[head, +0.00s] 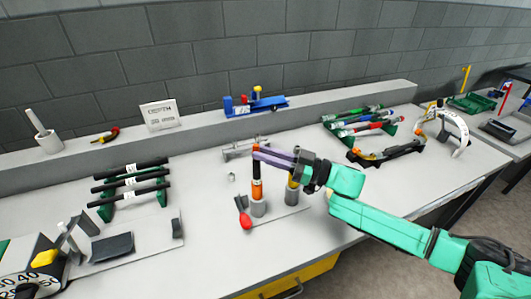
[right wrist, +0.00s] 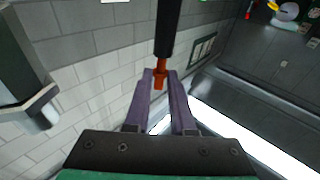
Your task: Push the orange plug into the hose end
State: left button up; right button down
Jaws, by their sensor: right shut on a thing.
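A black hose end (head: 256,169) stands upright in an orange holder (head: 257,190) on a grey post. The orange plug (head: 256,148) is at the top of the hose. My right gripper (head: 257,154) reaches in from the right, its purple fingers shut on the plug. In the right wrist view, the plug (right wrist: 160,78) sits between the fingertips (right wrist: 160,82), its narrow orange stem meeting the black hose (right wrist: 167,28). How deep the stem sits in the hose I cannot tell. The left gripper is out of view.
A yellow-topped post (head: 293,188) stands just right, partly behind my gripper. A red-handled tool (head: 245,221) is at the front left. Racks with black hoses (head: 130,183) and coloured tools (head: 365,122) flank the spot. A blue tool (head: 256,104) lies on the back ledge.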

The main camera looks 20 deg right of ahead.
jog(key=shift+f+b, duration=0.55)
jog(key=shift+f, duration=0.55)
jog(key=c, duration=0.7)
grip_release()
jog(key=shift+s, duration=0.1)
jog(key=shift+d, duration=0.1)
jog(key=p+v, duration=0.1)
jog(key=v, duration=1.3)
jog(key=shift+d+f, duration=0.1)
jog(key=shift+d, duration=0.05)
